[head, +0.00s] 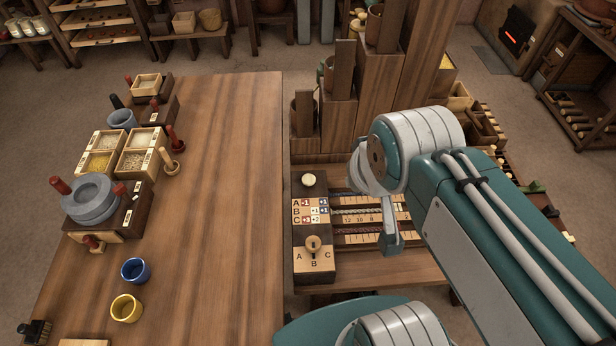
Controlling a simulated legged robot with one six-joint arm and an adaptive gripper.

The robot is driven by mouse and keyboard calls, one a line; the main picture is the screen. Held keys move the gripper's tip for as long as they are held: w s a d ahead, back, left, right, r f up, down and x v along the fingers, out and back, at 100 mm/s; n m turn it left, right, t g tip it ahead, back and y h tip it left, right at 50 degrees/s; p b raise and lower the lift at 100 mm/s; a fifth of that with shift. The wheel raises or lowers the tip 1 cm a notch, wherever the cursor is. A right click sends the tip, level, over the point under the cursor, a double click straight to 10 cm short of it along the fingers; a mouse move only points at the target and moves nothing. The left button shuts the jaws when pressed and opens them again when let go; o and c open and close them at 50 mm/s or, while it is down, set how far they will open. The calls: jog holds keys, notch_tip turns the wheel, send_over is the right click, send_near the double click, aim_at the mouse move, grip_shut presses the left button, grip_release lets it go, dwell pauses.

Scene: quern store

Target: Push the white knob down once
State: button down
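The white knob (308,180) is a round cream-white cap at the far end of a dark wooden box (299,236) right of the long table. A card with letters A, B, C and numbers lies on the box below it. My gripper (388,238) is to the right of the box, over the slotted board, apart from the knob. Only grey parts of it show beyond my arm's joint, so its opening is unclear.
A slotted board (350,236) with coloured rows adjoins the box. Tall wooden columns (337,125) stand behind it. The long table (215,190) holds a grey quern (90,198), a blue cup (136,271) and a yellow cup (126,308); its right side is clear.

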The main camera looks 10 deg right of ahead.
jog(key=w+d+f+n+g+h, duration=0.2)
jog(key=w+f+n+h, duration=0.15)
jog(key=w, duration=0.55)
jog(key=n+h, duration=0.5)
jog(key=n, duration=0.6)
send_over(307, 179)
notch_tip(307, 179, down, 20)
jog(key=shift+f+m, duration=0.15)
jog(key=shift+m, duration=0.1)
jog(key=shift+f, duration=4.4)
jog(key=shift+f, duration=0.3)
